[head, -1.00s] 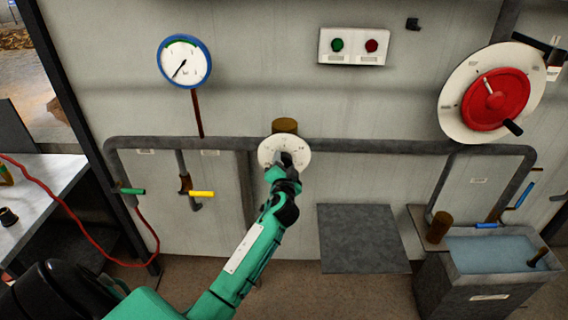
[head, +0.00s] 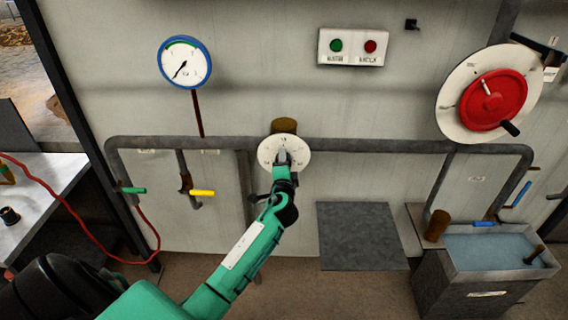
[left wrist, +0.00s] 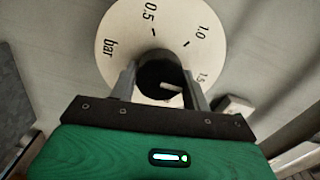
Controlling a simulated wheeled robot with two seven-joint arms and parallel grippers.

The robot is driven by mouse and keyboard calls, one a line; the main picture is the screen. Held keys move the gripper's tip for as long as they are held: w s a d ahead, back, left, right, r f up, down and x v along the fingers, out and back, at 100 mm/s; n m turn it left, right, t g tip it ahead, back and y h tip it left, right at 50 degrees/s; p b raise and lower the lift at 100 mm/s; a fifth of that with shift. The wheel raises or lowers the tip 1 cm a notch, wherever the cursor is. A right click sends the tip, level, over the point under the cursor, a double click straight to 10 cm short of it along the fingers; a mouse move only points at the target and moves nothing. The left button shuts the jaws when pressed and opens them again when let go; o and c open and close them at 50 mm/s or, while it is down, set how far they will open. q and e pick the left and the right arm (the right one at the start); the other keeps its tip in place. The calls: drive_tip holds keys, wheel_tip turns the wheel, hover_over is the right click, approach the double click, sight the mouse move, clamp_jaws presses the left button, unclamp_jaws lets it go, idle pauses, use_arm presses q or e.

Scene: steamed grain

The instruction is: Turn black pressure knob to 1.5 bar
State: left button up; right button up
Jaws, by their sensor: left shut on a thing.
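The black pressure knob (left wrist: 160,74) sits at the centre of a round white dial (left wrist: 122,33) marked bar, 0.5, 1.0 and 1.5. In the left wrist view a pale pointer mark on the knob points right, toward the 1.5 marking. My left gripper (left wrist: 160,85) is shut on the knob, one finger on each side. In the head view the dial (head: 298,144) sits on the grey pipe, and my left gripper (head: 283,158) covers the knob. My right gripper is not in view.
A blue-rimmed pressure gauge (head: 185,62) hangs upper left, its needle pointing lower left. A panel with green and red buttons (head: 352,47) and a red wheel (head: 492,100) are on the wall. A water basin (head: 490,275) stands at right; yellow (head: 202,193) and green handles (head: 133,190) are at left.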

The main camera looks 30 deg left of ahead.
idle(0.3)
use_arm(q)
drive_tip(key=o, duration=1)
drive_tip(key=shift+b+v, duration=1.8)
drive_tip(key=shift+v, duration=5.15)
